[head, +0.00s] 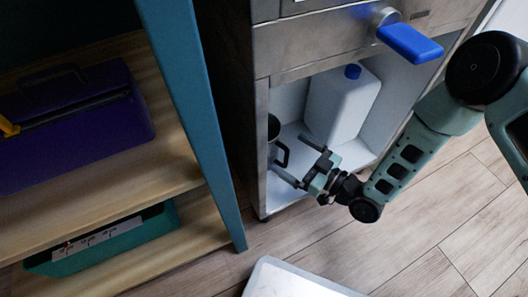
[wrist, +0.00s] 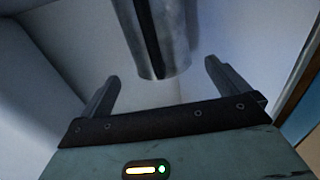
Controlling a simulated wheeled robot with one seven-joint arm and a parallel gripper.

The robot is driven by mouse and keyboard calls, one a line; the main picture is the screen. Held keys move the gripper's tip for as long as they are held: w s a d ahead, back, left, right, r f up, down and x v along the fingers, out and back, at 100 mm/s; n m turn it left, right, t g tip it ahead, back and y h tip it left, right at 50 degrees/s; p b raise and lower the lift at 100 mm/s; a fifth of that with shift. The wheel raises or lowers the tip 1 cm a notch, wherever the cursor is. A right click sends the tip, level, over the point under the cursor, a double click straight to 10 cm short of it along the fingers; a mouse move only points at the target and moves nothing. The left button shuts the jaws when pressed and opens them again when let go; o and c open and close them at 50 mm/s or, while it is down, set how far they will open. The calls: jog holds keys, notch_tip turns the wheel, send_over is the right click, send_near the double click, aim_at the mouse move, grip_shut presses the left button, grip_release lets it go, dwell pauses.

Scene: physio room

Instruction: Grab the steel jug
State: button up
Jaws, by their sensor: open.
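The steel jug stands inside the open cabinet compartment. In the head view only its dark rim and black handle (head: 282,154) show, at the compartment's left side; the cabinet's front post hides most of the body. In the wrist view the jug (wrist: 180,45) is a grey metal cylinder with a dark handle strip down its front, just beyond the fingertips. My gripper (head: 299,160) reaches into the compartment opening, its fingers pointing at the jug. It is open, with nothing between its fingers (wrist: 162,72), and the jug's lower end shows roughly centred ahead of them.
A white canister (head: 342,105) with a blue cap stands right of the jug in the steel cabinet (head: 262,130). A blue drawer handle (head: 410,43) juts out above. A shelf with a purple toolbox (head: 75,140) and teal box (head: 105,243) stands left. A pale panel (head: 295,283) lies in front.

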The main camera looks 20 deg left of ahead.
aim_at(276, 145)
jog(key=x, duration=0.1)
jog(key=b+x, duration=0.1)
jog(key=shift+a+f+b, duration=0.25)
jog(key=shift+a+b, duration=0.05)
jog(key=b+x, duration=0.2)
jog(key=x, duration=0.1)
jog(key=shift+w+f+b, duration=0.1)
jog(key=shift+f+b, duration=0.05)
jog(key=shift+b, duration=0.2)
jog(key=shift+w+a+r, duration=0.15)
jog(key=shift+a+r, duration=0.05)
jog(key=shift+a, duration=0.35)
jog(key=c, duration=0.9)
